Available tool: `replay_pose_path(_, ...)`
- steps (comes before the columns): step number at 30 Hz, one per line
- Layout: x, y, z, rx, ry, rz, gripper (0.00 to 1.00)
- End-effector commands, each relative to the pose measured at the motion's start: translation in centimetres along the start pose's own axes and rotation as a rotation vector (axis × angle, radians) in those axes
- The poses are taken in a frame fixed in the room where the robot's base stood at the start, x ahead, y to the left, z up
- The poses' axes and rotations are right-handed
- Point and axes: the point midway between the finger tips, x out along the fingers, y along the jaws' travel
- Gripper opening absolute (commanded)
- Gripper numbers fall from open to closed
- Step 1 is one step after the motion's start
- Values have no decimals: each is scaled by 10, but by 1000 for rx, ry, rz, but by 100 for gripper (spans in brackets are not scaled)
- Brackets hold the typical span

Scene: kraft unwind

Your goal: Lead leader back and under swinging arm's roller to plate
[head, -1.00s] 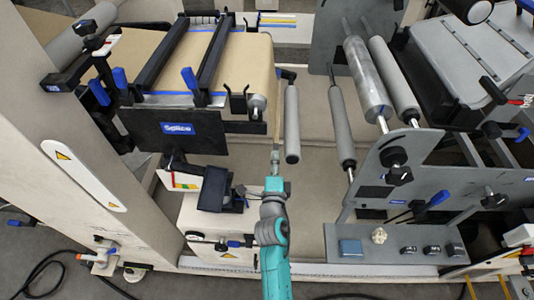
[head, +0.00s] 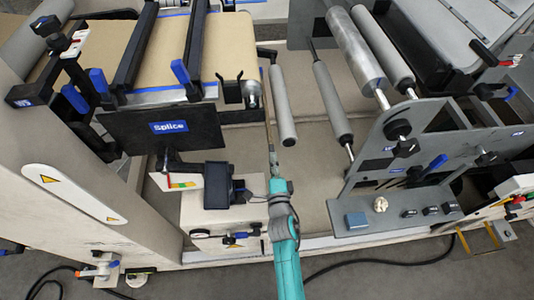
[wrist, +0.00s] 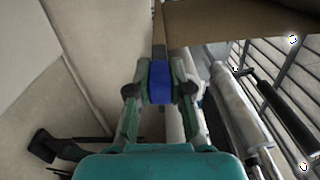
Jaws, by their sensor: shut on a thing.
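The brown kraft web (head: 232,45) lies over the table at the back left. Its leader (head: 268,125) shows edge-on as a thin strip running down to my gripper (head: 274,165); in the wrist view the brown sheet (wrist: 240,25) spans the top right. My gripper (wrist: 160,82) is shut on a blue piece (wrist: 160,75) at the end of a narrow strip, apparently the leader's end. The swinging arm's grey roller (head: 282,108) is just right of the leader, and my gripper is below its near end. A black plate marked Splice (head: 165,130) is to the left.
A dark box (head: 218,186) stands close left of my gripper. More rollers (head: 333,105) and a grey side frame (head: 400,150) are to the right. The pale floor area between the frames (head: 310,165) is open.

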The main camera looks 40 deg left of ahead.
Motion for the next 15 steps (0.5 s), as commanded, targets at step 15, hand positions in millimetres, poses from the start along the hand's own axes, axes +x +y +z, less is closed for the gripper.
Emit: replay_pose_path(15, -8, 13, -8, 1, 1, -2, 0)
